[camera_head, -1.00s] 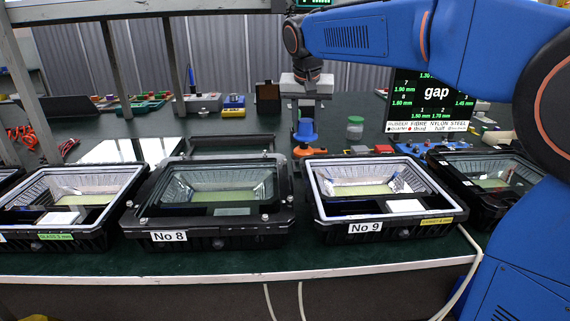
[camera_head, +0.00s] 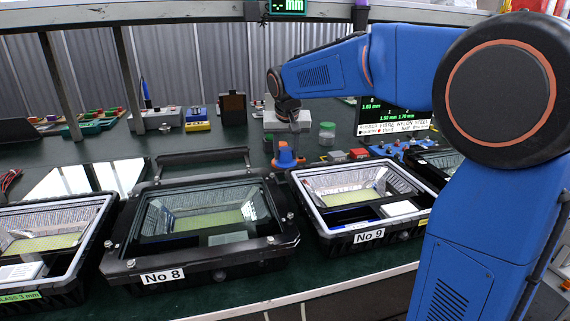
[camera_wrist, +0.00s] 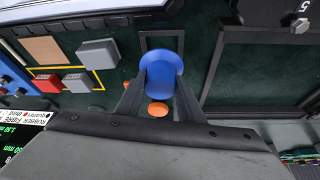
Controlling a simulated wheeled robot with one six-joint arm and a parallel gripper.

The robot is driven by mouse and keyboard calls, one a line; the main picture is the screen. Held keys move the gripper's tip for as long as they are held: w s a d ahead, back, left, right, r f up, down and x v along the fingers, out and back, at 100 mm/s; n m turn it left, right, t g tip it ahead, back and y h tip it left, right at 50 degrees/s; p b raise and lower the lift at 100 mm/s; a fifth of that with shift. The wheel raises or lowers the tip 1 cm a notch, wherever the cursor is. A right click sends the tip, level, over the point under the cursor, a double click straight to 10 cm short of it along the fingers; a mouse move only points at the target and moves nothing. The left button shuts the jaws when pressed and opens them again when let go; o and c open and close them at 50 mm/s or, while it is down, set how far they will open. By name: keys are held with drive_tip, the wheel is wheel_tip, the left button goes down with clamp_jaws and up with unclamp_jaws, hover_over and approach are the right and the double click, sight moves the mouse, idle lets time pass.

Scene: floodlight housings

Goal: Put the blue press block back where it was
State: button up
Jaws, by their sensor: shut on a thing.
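The blue press block (camera_wrist: 163,72) is round-topped and sits between the two fingers of my gripper (camera_wrist: 161,86) in the wrist view. My gripper is shut on it. In the head view the blue block (camera_head: 286,154) is below my wrist, behind the left back corner of housing No 9. An orange part (camera_wrist: 158,110) shows beside the block, close to my gripper. A dark square outline (camera_wrist: 146,41) lies on the green bench just beyond the block in the wrist view. I cannot tell whether the block touches the bench.
Housing No 8 (camera_head: 128,266) and housing No 9 (camera_head: 407,226) stand in front. A yellow-outlined area with a tan block (camera_wrist: 43,50), grey blocks (camera_wrist: 98,52) and a red block (camera_wrist: 47,83) lies left in the wrist view. A green-lidded jar (camera_head: 327,134) stands right of the gripper.

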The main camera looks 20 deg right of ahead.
sight(286, 162)
drive_tip(key=shift+f, duration=1.9)
drive_tip(key=shift+f, duration=0.45)
drive_tip(key=o, duration=1.2)
drive_tip(key=shift+r, duration=0.1)
drive_tip(key=shift+r, duration=0.3)
drive_tip(key=v, duration=1.2)
drive_tip(key=shift+r, duration=0.1)
